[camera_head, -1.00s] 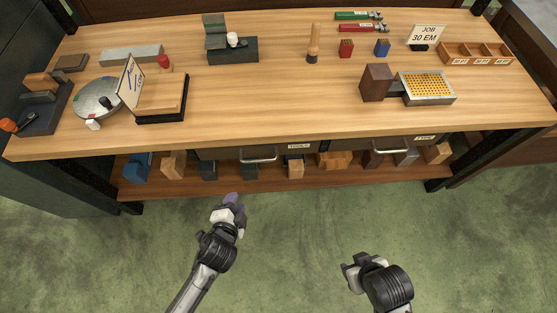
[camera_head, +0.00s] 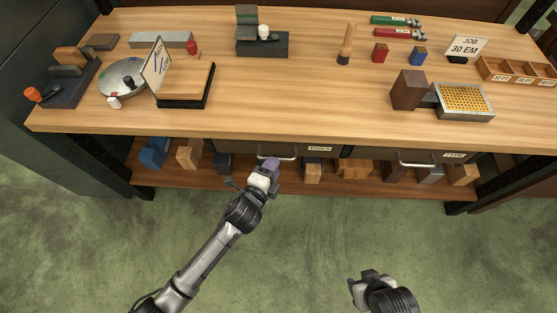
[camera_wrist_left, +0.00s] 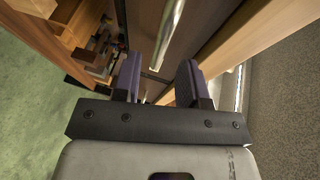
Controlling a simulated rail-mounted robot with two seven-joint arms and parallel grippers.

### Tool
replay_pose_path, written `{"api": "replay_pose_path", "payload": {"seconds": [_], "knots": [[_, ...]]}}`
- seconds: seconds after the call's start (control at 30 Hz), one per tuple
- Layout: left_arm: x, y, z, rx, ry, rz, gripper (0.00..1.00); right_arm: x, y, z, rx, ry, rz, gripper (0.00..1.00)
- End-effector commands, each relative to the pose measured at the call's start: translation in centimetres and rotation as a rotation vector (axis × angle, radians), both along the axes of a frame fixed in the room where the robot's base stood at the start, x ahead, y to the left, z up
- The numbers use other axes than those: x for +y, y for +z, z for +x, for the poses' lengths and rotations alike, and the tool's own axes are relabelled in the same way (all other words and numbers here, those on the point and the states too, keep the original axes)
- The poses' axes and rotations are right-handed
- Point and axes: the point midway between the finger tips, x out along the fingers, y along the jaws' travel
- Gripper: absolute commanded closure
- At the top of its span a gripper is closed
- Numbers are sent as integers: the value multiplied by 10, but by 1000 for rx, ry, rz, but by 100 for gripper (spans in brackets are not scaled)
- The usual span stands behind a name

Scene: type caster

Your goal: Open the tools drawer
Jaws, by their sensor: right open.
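The tools drawer (camera_head: 228,146) is a dark front under the bench top, marked with a TOOLS label (camera_head: 320,149), and looks closed. Its silver bar handle (camera_head: 284,156) is partly hidden behind my left gripper (camera_head: 269,167). In the left wrist view my left gripper (camera_wrist_left: 158,82) has its two purple-grey fingers apart with nothing between them. A silver bar that looks like the handle (camera_wrist_left: 169,32) runs just beyond the fingertips, in line with the gap; I cannot tell whether they touch. My right gripper (camera_head: 365,283) is open and empty, low over the floor, away from the bench.
A second drawer with its own handle (camera_head: 417,162) is to the right, labelled TYPE. A lower shelf (camera_head: 225,182) holds several wooden and metal blocks beneath the drawers. The bench top (camera_head: 300,105) carries type-casting items. The green floor in front is clear.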

Motion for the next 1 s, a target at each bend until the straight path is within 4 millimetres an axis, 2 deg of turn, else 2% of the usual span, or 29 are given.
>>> {"api": "replay_pose_path", "payload": {"seconds": [0.03,0.3,0.77,1.0], "knots": [[-4,-5,8,-1,0,0,61,0,-7,0,0,-1,1,47],[-16,-8,32,0,0,1,61,2,-18,0,0,-4,7,47],[-20,-8,39,1,0,0,61,2,-20,0,0,-4,7,47],[-20,-9,38,1,0,0,82,1,-20,0,0,-1,1,47]]}}
